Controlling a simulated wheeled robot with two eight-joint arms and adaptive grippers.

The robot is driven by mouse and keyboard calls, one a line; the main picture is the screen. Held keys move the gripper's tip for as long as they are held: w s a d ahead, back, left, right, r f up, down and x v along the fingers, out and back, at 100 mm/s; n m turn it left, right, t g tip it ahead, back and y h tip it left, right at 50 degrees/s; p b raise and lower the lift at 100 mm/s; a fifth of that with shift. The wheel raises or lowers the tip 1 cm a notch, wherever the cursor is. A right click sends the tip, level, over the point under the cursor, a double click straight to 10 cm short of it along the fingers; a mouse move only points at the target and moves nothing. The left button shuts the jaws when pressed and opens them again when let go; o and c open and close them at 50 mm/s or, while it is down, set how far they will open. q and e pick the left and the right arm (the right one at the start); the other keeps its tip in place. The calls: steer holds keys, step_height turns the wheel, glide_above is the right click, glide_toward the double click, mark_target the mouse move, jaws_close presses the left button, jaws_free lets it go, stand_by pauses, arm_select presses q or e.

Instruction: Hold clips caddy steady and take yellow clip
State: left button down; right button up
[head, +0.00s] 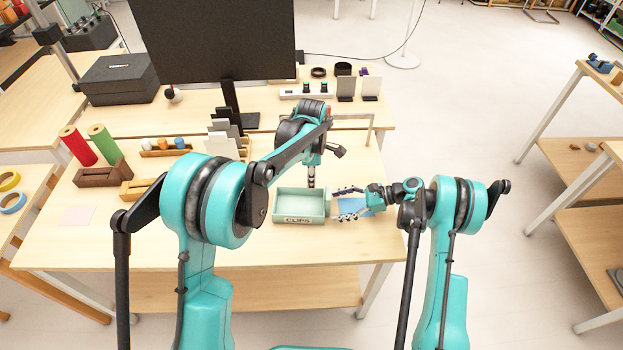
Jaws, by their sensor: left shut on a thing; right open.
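The clips caddy (297,221) is a pale green open box with a CLIPS label on its front, standing on the wooden table. My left gripper (311,184) points down at the caddy's back wall and is shut on it. My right gripper (336,204) is just right of the caddy, pointing left, with its two dark fingers spread and nothing seen between them. I cannot make out a yellow clip in the caddy; the inside looks plain green at this size, and part of the back is behind my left gripper.
A blue flat sheet (352,213) lies under my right gripper. A monitor (215,40) stands behind. Red (76,146) and green (104,144) rolls, a wooden tray (165,150) and upright cards (222,140) stand at the left. The table's front edge is clear.

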steer(key=v, duration=1)
steer(key=shift+d, duration=0.35)
steer(key=shift+r, duration=0.15)
